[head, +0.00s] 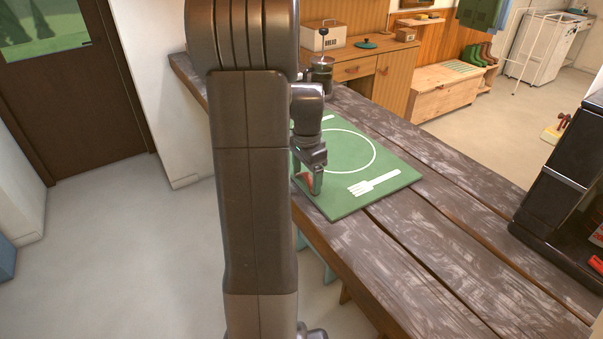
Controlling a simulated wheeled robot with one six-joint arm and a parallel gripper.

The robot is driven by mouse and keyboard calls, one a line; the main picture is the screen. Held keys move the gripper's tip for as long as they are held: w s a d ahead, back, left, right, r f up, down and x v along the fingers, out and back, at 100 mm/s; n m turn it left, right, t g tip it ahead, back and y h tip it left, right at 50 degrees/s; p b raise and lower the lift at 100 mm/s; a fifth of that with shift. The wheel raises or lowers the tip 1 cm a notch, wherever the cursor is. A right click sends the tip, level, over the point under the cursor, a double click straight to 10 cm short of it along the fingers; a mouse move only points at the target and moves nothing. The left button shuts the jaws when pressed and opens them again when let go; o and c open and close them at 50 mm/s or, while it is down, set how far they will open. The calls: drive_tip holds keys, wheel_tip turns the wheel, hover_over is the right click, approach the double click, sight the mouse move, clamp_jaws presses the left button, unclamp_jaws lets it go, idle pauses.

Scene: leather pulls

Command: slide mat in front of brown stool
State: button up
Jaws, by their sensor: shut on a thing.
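The green mat (349,204) lies on the dark plank table, with a white plate ring and a white fork drawn on it. Its near corner reaches the table's front edge. My gripper (311,188) is at the mat's left edge, pointing down and shut on it. My arm hides the mat's left part. A bit of a pale teal stool (318,258) shows under the table's front edge, beside my arm. No brown stool can be made out for certain; a small wooden piece (345,294) shows below the table.
A dark jar-like grinder (320,76) stands on the table behind the mat. A black machine (560,180) stands at the table's right end. The table (440,240) is bare between the mat and the machine. A wooden cabinet (375,68) stands beyond.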

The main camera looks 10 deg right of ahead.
drive_tip(key=shift+s+d+p, duration=0.45)
drive_tip(key=shift+s+d, duration=1.45)
drive_tip(key=shift+d, duration=2.3)
drive_tip(key=shift+s+d+p, duration=0.45)
drive_tip(key=shift+s+d, duration=1.4)
drive_tip(key=shift+d, duration=2.35)
drive_tip(key=shift+s+d+p, duration=0.45)
drive_tip(key=shift+s+d, duration=1.45)
drive_tip(key=shift+d, duration=2.3)
drive_tip(key=o, duration=1.1)
drive_tip(key=shift+r, duration=0.1)
wheel_tip(320, 180, up, 12)
drive_tip(key=shift+f, duration=0.1)
drive_tip(key=shift+f, duration=0.1)
